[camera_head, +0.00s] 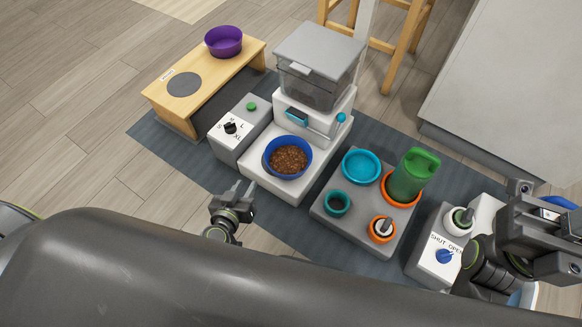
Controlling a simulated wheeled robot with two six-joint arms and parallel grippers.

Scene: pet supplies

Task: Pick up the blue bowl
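The blue bowl (288,177) is full of brown kibble and sits upright on the white base of the food dispenser (312,95), under its spout. My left gripper (244,187) is to the left of and nearer than the bowl, apart from it. Its two thin fingers are spread a little, with nothing between them. My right gripper (545,215) is at the right edge, far from the bowl, over the white and grey box with the blue knob. Its fingertips do not show clearly.
A grey box with a dial (238,128) stands left of the dispenser. A wooden stand (205,75) holds a purple bowl (224,41). Right of the dispenser, a grey tray (350,222) holds a teal bowl (361,166), a green container (412,174) and small cups. A grey mat lies underneath.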

